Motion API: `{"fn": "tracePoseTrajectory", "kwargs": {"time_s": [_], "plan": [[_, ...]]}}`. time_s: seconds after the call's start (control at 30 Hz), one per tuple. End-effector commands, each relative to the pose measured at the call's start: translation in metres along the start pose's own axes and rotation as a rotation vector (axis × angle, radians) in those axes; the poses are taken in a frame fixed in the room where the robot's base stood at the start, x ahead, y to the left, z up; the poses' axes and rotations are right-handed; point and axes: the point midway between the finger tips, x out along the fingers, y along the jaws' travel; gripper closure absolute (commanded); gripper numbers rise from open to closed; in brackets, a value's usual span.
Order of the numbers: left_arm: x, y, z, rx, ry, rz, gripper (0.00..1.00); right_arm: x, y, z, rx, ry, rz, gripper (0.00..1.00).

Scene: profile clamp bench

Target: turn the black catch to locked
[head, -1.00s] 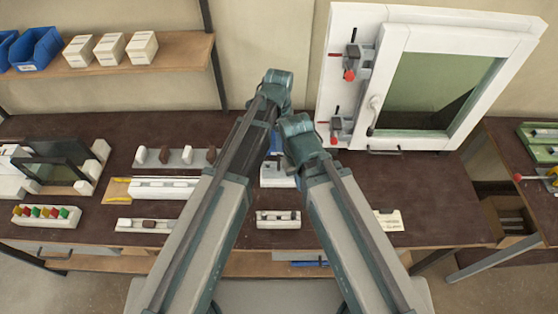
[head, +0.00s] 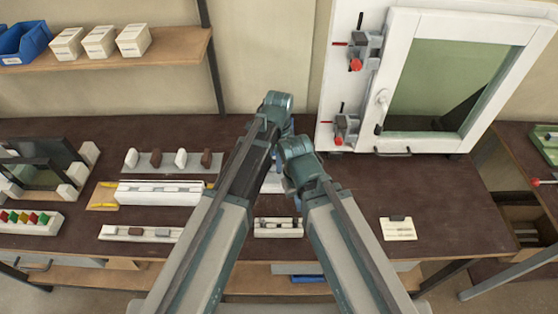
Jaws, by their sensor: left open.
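My left gripper (head: 279,172) is mostly hidden between my two arms, over the middle of the bench. Its jaws are open, and nothing shows between them. My right gripper is hidden behind its own arm. I cannot tell for sure which part is the black catch. A short white profile piece (head: 278,229) with small dark parts on top lies on the bench just in front of the left gripper. The white window frame (head: 395,75) at the right carries an upper clamp (head: 366,52) and a lower clamp (head: 346,127), both with black levers and red tips.
The brown bench (head: 350,225) holds a long white profile (head: 160,193), a grey strip with brown and white pegs (head: 175,161), and a light card (head: 398,229). A shelf (head: 110,52) with white boxes hangs at the back left.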

Motion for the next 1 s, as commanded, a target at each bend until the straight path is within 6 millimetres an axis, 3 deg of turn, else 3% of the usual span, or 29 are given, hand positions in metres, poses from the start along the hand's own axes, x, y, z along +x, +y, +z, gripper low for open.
{"fn": "tracePoseTrajectory", "kwargs": {"time_s": [0.1,0.4,0.77,1.0], "plan": [[-0.0005,0.0000,0.0000,0.000,0.000,0.000,0.46,-0.0005,0.0001,0.0000,0.000,0.000,0.000,1.00],[-0.0005,0.0000,0.0000,0.000,0.000,0.000,1.00,-0.0005,0.0001,0.0000,0.000,0.000,0.000,1.00],[-0.0004,-0.0001,0.0000,-0.016,0.000,0.000,1.00,-0.0004,0.0001,0.0000,0.000,0.000,0.000,1.00],[-0.0004,0.0000,0.0000,-0.131,0.000,0.000,1.00,-0.0004,0.0001,0.0000,0.000,0.000,0.000,1.00]]}}
